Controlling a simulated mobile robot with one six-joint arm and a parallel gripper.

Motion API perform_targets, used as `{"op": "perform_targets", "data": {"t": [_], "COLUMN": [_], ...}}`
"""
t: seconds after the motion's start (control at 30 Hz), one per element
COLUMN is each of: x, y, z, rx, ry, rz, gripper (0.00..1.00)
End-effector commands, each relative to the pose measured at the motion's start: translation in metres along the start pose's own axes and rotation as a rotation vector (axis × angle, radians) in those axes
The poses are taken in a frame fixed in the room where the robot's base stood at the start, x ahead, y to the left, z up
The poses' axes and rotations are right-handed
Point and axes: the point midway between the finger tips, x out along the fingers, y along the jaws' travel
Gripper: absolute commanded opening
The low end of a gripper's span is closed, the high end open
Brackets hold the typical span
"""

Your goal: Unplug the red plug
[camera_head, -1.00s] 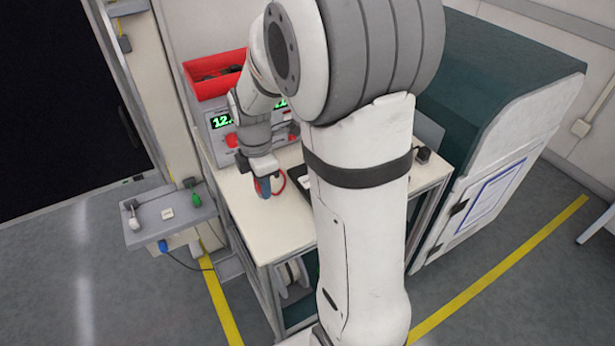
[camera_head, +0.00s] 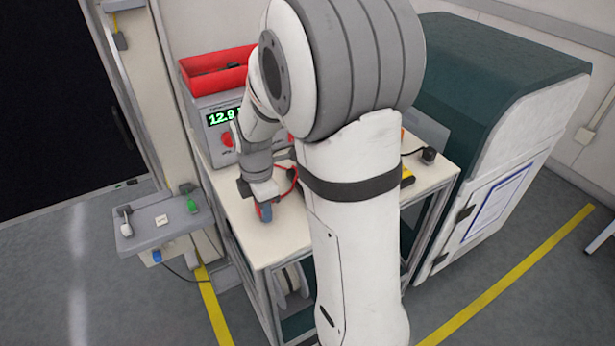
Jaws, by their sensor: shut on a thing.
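My gripper (camera_head: 264,213) points down over the left part of the white bench top, in front of the power supply. It is shut on the red plug (camera_head: 259,211), of which only a little red shows beside the blue-grey fingertips. A red cable (camera_head: 291,182) curves from the gripper up to the right and passes behind my arm. The grey power supply (camera_head: 208,137) at the back of the bench has a green lit display and red knobs. My arm hides its right part, so I cannot see its sockets or the cable's other end.
A red bin (camera_head: 214,72) sits on top of the power supply. A grey shelf (camera_head: 165,222) with small tools stands left of the bench (camera_head: 281,240). A dark green cabinet (camera_head: 505,75) stands to the right. The front left bench top is clear.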

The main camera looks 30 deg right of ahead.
Motion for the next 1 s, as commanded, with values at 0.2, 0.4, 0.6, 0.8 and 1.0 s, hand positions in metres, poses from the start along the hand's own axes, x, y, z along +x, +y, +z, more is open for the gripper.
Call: {"op": "perform_targets", "data": {"t": [0.2,0.4,0.6,0.8,1.0], "x": [-0.0004,-0.0004,-0.0004,-0.0003,-0.0003], "y": [-0.0001,-0.0001,-0.0001,-0.0001,-0.0001], "z": [0.0000,0.0000,0.0000,0.0000,0.0000], "rx": [0.000,0.000,0.000,0.000,0.000], "ry": [0.000,0.000,0.000,0.000,0.000], "rz": [0.000,0.000,0.000,0.000,0.000], "gripper": [0.32,0.48,0.56,0.68,0.81]}}
